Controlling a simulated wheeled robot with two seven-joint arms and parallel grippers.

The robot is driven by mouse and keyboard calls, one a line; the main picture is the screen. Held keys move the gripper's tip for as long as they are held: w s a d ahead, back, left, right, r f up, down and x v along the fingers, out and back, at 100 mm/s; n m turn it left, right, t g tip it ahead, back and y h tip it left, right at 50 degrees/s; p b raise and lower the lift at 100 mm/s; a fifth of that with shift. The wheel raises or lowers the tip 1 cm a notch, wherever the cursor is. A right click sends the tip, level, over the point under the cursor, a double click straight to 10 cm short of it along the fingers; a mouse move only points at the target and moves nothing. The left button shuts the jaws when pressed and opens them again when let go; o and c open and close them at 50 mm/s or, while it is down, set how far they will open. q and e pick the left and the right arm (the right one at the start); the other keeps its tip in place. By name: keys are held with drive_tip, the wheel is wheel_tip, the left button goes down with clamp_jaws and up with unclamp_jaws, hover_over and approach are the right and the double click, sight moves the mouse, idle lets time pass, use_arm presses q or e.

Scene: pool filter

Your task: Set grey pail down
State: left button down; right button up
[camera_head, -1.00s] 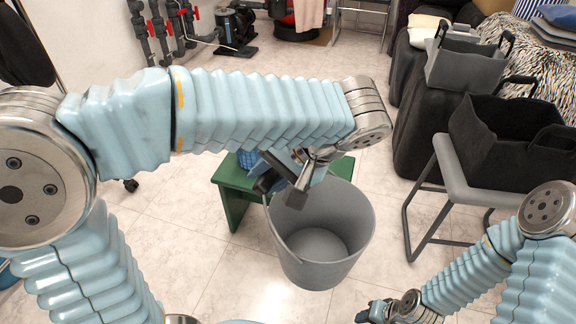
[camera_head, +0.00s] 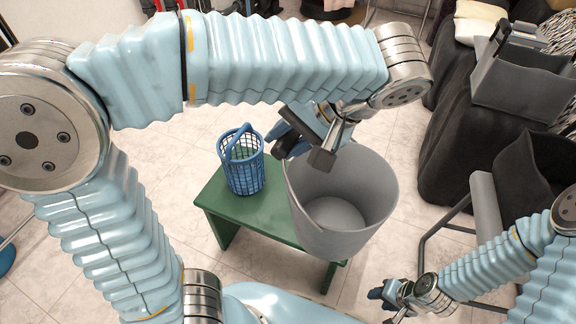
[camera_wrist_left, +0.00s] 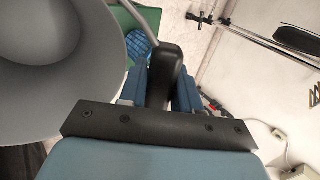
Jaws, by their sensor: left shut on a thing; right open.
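The grey pail (camera_head: 345,215) is in the middle right of the head view, upright or nearly so and empty inside. It overlaps the right part of the green bench (camera_head: 262,211); I cannot tell whether it touches the top. My left gripper (camera_head: 302,150) is shut at the pail's upper rim, on its handle. In the left wrist view the pail (camera_wrist_left: 55,65) fills the left side, and its handle (camera_wrist_left: 146,17) runs to the gripper. My right gripper (camera_head: 382,300) is open and empty at the lower right, below the pail.
A blue basket (camera_head: 241,165) stands on the left part of the green bench. A grey chair (camera_head: 485,205) holding a dark bag (camera_head: 540,175) is on the right. A grey bag (camera_head: 525,85) sits on a dark covered seat behind it. Tiled floor is free left of the bench.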

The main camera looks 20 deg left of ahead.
use_arm(q)
drive_tip(key=w+a+f+b, duration=0.1)
drive_tip(key=w+a+f, duration=0.2)
drive_tip(key=w+f, duration=0.2)
drive_tip(key=w+a+f+b, duration=0.1)
drive_tip(key=w+a+f, duration=0.2)
drive_tip(key=w+f, duration=0.3)
drive_tip(key=shift+w+a+f, duration=0.2)
drive_tip(key=shift+a+f, duration=0.1)
drive_tip(key=shift+f, duration=0.55)
drive_tip(key=shift+b, duration=0.3)
drive_tip(key=c, duration=0.8)
unclamp_jaws()
drive_tip(key=p+v, duration=0.2)
drive_tip(key=v, duration=1)
